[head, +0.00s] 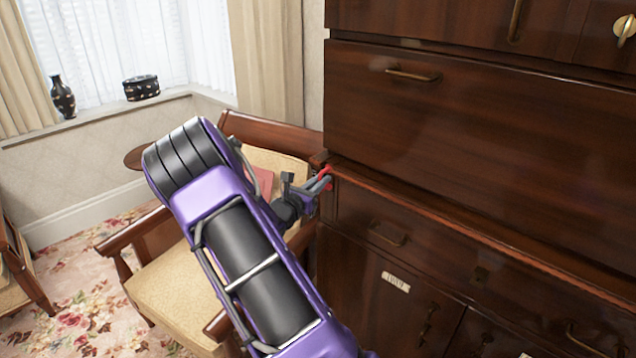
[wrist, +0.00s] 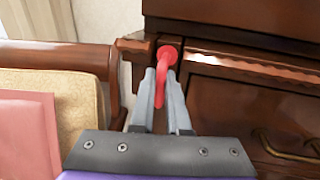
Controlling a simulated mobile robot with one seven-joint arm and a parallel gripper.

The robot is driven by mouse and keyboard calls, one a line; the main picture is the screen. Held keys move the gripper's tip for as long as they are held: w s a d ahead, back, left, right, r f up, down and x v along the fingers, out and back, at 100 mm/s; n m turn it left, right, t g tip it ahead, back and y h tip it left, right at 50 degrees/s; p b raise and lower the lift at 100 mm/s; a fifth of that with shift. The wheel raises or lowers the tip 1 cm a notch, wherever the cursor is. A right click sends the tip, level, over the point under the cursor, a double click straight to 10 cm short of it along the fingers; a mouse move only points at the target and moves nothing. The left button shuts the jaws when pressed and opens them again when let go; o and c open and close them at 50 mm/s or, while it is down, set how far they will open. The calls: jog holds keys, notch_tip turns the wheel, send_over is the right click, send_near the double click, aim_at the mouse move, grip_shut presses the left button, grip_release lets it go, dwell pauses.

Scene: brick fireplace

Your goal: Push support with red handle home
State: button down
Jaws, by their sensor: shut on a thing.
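The red handle (wrist: 168,56) is a curved red piece with a round base, on the front end of a narrow wooden support (wrist: 136,46) in the cabinet. The support sits at the cabinet's left edge, just under the large upper panel. My gripper (wrist: 163,84) is shut on the red handle, with its grey fingers on either side. In the head view the red handle (head: 323,176) shows at the tips of my gripper (head: 318,184), partly hidden by the fingers. How far the support sticks out is hard to tell.
The dark wooden cabinet (head: 480,150) fills the right side, with brass handles and a paper label (head: 396,281). A cushioned wooden armchair (head: 180,285) stands close at the left, under my arm. A vase (head: 62,97) and a black pot (head: 141,88) stand on the windowsill.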

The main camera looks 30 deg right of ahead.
jog(key=c, duration=0.9)
grip_release()
jog(key=shift+d, duration=0.2)
jog(key=shift+s+d, duration=0.1)
jog(key=v, duration=1.7)
jog(key=shift+a+r+p, duration=0.1)
jog(key=shift+a+p, duration=0.3)
jog(key=shift+a, duration=0.05)
